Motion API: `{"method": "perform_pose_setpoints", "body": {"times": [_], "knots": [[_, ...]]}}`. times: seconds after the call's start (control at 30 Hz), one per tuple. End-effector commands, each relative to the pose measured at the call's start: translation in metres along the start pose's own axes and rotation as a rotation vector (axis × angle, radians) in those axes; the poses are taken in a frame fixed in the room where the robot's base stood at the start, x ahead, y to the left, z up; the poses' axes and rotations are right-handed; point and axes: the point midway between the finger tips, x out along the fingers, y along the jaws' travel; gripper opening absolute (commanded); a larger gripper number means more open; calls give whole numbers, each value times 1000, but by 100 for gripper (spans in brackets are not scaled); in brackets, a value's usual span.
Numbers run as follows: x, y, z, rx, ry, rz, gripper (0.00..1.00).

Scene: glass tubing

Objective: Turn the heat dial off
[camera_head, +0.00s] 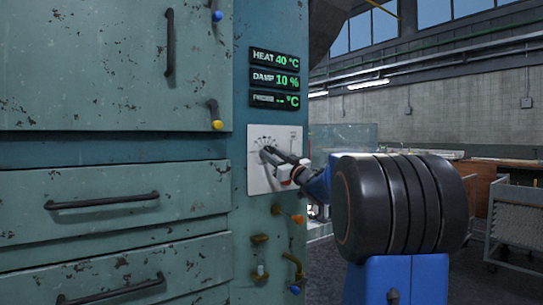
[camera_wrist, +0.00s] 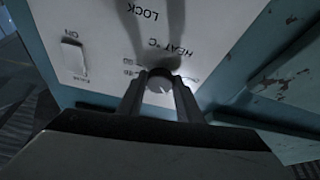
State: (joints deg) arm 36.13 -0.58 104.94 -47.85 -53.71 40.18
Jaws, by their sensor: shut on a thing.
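In the wrist view the panel (camera_wrist: 92,25) carries the lettering "HEAT °C" and scale marks around the dial. My gripper (camera_wrist: 160,88) is shut on the dial, with one finger on each side of it. In the head view my gripper (camera_head: 279,158) reaches the panel from the right, and the dial is mostly hidden behind the fingers. A display (camera_head: 275,60) above reads "HEAT 40 °C".
More displays (camera_head: 275,79) sit below the heat reading. A white switch (camera_wrist: 73,60) marked "ON" is on the panel. Cabinet drawers with dark handles (camera_head: 102,202) are at the left. Coloured valves (camera_head: 288,215) stick out below the panel. A cart (camera_head: 518,220) stands at right.

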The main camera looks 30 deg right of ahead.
Motion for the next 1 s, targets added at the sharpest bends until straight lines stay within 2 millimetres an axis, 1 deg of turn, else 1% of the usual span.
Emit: {"method": "perform_pose_setpoints", "body": {"times": [0.6, 0.8, 1.0], "knots": [[0, 6, -1, -532, -1, -221, 10], [0, 8, -2, -671, -1, -279, 10], [1, 8, -2, -769, -2, -320, 10]]}}
